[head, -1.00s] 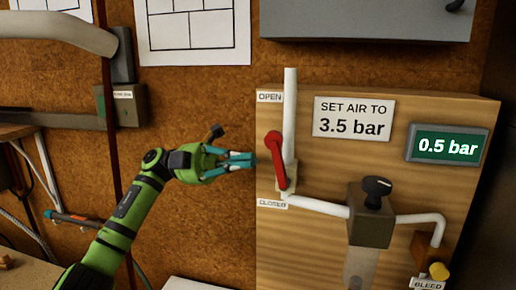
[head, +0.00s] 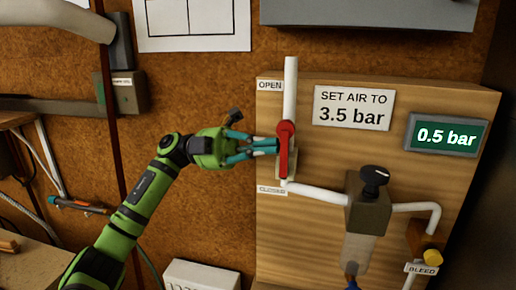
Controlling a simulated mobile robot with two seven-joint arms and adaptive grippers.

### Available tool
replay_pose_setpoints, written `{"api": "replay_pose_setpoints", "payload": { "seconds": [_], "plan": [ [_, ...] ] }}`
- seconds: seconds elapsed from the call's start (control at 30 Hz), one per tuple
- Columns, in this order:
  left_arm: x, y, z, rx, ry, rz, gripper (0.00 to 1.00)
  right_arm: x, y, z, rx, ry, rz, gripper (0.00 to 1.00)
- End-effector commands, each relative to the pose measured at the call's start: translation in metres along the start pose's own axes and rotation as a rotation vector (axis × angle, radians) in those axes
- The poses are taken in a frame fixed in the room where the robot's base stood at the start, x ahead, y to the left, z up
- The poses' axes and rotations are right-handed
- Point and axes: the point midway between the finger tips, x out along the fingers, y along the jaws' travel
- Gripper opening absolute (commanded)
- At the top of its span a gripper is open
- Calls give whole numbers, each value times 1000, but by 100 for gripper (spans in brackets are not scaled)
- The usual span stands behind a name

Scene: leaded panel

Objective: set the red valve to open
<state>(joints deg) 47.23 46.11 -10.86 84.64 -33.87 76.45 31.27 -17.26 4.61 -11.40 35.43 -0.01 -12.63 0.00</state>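The red valve (head: 285,150) has a red lever on the white vertical pipe at the left of the wooden board. Its lever now stands nearly upright along the pipe, its rounded end up. The OPEN label (head: 270,85) is above and left of it, and the CLOSED label (head: 272,190) is below and left. My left gripper (head: 277,147) has its teal fingertips at the left side of the lever, touching or very close. I cannot tell whether the fingers are closed or hold the lever. My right gripper is not in view.
A regulator with a black knob (head: 374,180) sits right of the valve. A sign (head: 353,108) reads "SET AIR TO 3.5 bar". The display (head: 446,136) reads 0.5 bar. A yellow bleed knob (head: 432,256) is at lower right. A grey cabinet (head: 370,14) hangs above.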

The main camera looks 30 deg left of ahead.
Motion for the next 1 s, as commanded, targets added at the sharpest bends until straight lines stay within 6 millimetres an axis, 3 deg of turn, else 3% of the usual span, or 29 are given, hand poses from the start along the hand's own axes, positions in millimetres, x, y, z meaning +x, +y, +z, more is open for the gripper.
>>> {"api": "replay_pose_setpoints", "payload": {
  "seconds": [0.27, 0.7, 0.9, 1.0],
  "plan": [
    [-9, 0, 1, -2, -3, 0, 0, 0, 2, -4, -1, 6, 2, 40],
    [-97, 0, 1, -2, -5, -1, 0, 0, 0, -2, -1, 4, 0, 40],
    [-117, 0, 1, -1, -2, 0, 0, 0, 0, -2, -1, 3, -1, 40],
    [-116, 2, -1, -7, 0, 18, 0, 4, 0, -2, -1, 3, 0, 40]
  ]
}}
